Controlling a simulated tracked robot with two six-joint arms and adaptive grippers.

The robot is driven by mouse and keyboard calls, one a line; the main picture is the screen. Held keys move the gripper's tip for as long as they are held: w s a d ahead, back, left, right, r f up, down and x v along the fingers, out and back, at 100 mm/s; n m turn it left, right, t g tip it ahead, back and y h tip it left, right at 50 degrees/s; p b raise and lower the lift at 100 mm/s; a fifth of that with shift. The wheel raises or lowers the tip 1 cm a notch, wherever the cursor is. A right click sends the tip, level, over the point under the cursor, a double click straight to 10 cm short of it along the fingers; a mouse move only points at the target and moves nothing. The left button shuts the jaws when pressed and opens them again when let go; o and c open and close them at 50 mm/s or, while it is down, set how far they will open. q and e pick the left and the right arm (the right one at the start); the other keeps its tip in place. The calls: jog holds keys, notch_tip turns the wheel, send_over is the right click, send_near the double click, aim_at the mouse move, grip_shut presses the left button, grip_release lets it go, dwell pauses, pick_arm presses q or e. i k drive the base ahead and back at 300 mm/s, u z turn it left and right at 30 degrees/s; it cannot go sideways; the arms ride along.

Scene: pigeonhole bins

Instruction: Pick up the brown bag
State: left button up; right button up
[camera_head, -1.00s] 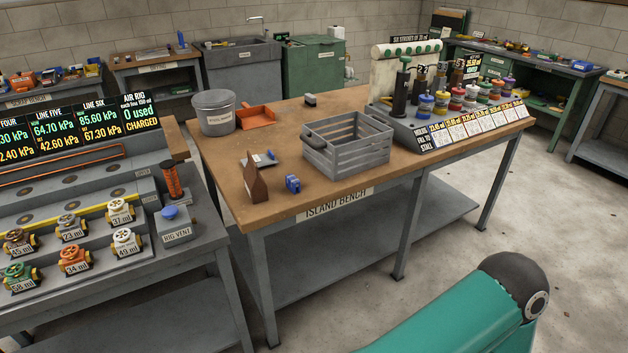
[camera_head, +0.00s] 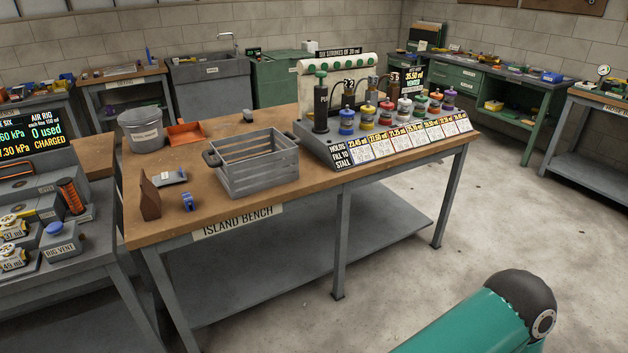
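A brown, upright, wedge-shaped thing (camera_head: 150,197) stands at the near left corner of the island bench (camera_head: 180,222). It may be the brown bag; I see no label on it. A small blue object (camera_head: 187,202) stands just right of it, and a grey flat piece with a blue part (camera_head: 170,177) lies behind it. Neither of my grippers is in view. Only a teal link of my own arm with a black joint shows at the lower right, well apart from the bench.
A grey slatted crate (camera_head: 258,170) stands mid-bench, with a grey bucket (camera_head: 142,133) and orange dustpan (camera_head: 186,134) behind. A rack with colored knobs (camera_head: 385,120) fills the bench's right end. The rig bench (camera_head: 85,262) stands close at left. Open floor (camera_head: 480,235) lies at right.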

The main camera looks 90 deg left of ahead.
aim_at(150, 206)
jog(key=z, duration=0.6)
jog(key=i, duration=0.2)
jog(key=u, duration=3.05)
jog(key=i, duration=0.25)
jog(key=u, duration=2.05)
jog(key=k, duration=0.6)
jog(key=u, duration=0.35)
jog(key=i, duration=1.65)
jog(key=z, duration=0.4)
